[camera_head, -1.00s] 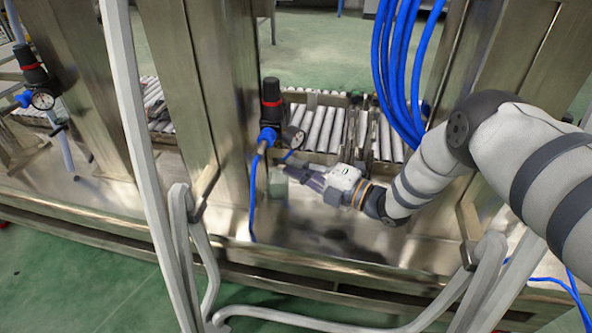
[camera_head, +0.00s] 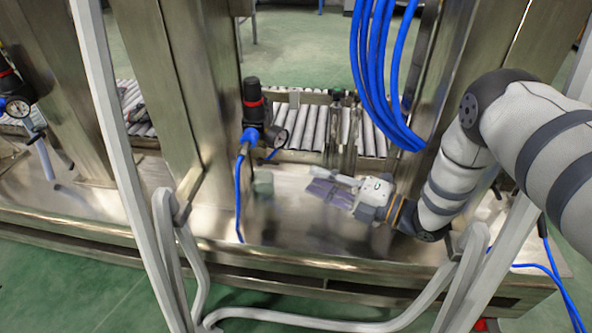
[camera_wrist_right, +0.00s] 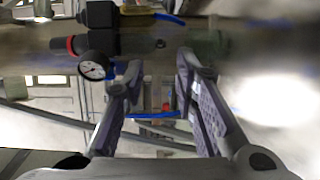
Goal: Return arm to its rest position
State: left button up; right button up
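My right arm comes in from the right in the head view. Its gripper (camera_head: 322,190) is over the steel ledge, pointing left toward a black pressure regulator (camera_head: 255,112) with a red ring and gauge, and clear of it. In the right wrist view, the two ridged fingers of this gripper (camera_wrist_right: 158,72) stand apart with nothing held between them. The regulator (camera_wrist_right: 100,30) is beyond the fingers, at the upper left, with its round gauge below. My left gripper is not in view.
The steel ledge (camera_head: 290,228) has free room around the gripper. A roller conveyor (camera_head: 305,125) lies behind it. Blue hoses (camera_head: 375,75) hang near my arm. Steel posts (camera_head: 180,85) and grey bent tubing (camera_head: 105,130) stand in front and left. A second regulator (camera_head: 15,95) is far left.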

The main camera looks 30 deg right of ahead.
jog(key=shift+v, duration=1.15)
